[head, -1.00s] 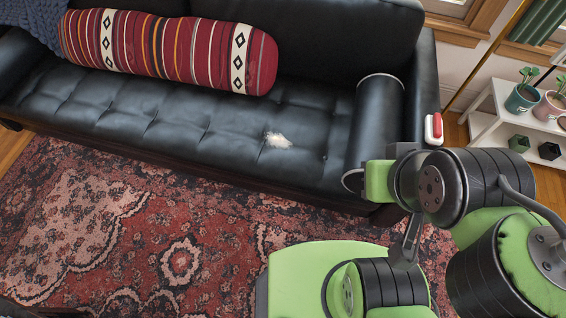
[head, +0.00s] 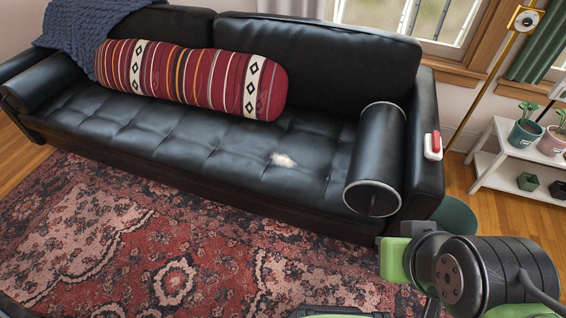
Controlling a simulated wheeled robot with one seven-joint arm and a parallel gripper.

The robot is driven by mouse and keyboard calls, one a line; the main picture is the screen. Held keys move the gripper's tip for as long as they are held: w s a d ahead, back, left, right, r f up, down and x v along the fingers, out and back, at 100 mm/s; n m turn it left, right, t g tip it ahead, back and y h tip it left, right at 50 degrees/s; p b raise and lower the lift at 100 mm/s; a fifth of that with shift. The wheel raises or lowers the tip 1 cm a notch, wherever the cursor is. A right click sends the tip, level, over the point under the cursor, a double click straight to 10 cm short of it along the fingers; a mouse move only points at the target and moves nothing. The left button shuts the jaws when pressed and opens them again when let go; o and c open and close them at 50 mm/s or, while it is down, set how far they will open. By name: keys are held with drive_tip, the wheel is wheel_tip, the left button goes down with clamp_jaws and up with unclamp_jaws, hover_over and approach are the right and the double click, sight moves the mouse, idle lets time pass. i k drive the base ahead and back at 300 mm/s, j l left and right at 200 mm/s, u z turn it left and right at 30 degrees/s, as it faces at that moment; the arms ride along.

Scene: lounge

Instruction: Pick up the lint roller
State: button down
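A small red and white object (head: 433,146) lies on top of the sofa's right armrest in the head view. It may be the lint roller, but it is too small to be sure. A tuft of white fluff (head: 283,160) lies on the black seat cushion. My arm shows at the lower right, in front of and below the armrest, well apart from the red and white object. My gripper's fingers do not show in the head view.
The black leather sofa (head: 190,140) carries a striped red bolster (head: 200,78), a black cylindrical bolster (head: 377,155) and a blue knit throw (head: 85,25). A white plant shelf (head: 490,165) stands at right. A patterned rug (head: 130,240) covers the open floor.

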sight(433, 143)
drive_tip(key=i+l+u, duration=0.15)
drive_tip(key=l+u, duration=0.35)
drive_tip(key=l, duration=0.15)
drive_tip(key=l+u, duration=0.5)
drive_tip(key=l, duration=0.15)
drive_tip(key=k+l+u, duration=0.1)
drive_tip(key=l+u, duration=0.35)
drive_tip(key=l, duration=0.2)
drive_tip(key=k+l+u, duration=0.2)
drive_tip(key=l+u, duration=0.3)
drive_tip(key=l, duration=0.15)
